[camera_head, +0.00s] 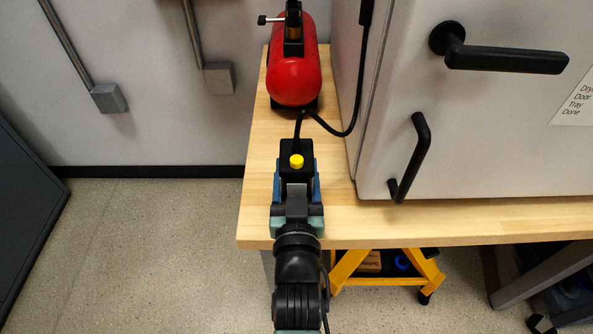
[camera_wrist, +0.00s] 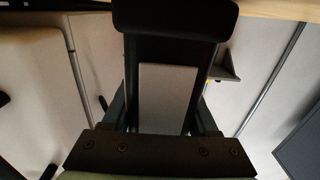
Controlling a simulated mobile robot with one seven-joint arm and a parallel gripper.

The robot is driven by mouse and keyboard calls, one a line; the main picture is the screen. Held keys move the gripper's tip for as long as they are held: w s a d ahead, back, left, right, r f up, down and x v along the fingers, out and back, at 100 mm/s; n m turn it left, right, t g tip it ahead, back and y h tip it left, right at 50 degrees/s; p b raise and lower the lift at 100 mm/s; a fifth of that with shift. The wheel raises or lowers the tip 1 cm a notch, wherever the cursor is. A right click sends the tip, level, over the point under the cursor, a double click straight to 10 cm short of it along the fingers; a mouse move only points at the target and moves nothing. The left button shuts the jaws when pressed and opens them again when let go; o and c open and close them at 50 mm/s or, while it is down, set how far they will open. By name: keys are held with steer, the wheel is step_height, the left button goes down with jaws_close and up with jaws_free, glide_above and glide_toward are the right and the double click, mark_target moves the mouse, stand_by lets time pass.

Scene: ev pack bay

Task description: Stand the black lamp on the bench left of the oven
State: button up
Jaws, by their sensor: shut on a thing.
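The black lamp (camera_head: 297,148), a dark block with a yellow knob on top, is over the left end of the bench (camera_head: 262,190), left of the oven (camera_head: 400,110). My gripper (camera_head: 297,190) is shut on it from the front. In the wrist view the lamp (camera_wrist: 171,50) fills the middle, with a pale grey panel facing me and a wide black bar at the picture's top. Its underside is hidden, so I cannot tell whether it touches the bench.
A red tank (camera_head: 293,78) lies behind the lamp. A black cable (camera_head: 345,133) curves from the lamp area to the oven's side; whether they are joined is unclear. Oven handles (camera_head: 412,155) stick out on the right. A yellow stand (camera_head: 350,268) is under the bench.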

steer(key=shift+r, duration=0.1)
steer(key=o, duration=1)
steer(key=shift+f, duration=0.25)
steer(key=shift+c, duration=0.2)
steer(key=o, duration=0.4)
steer(key=shift+r, duration=0.1)
steer(key=shift+o, duration=0.2)
steer(key=shift+r, duration=0.15)
steer(key=s+p, duration=0.1)
steer(key=s, duration=1.1)
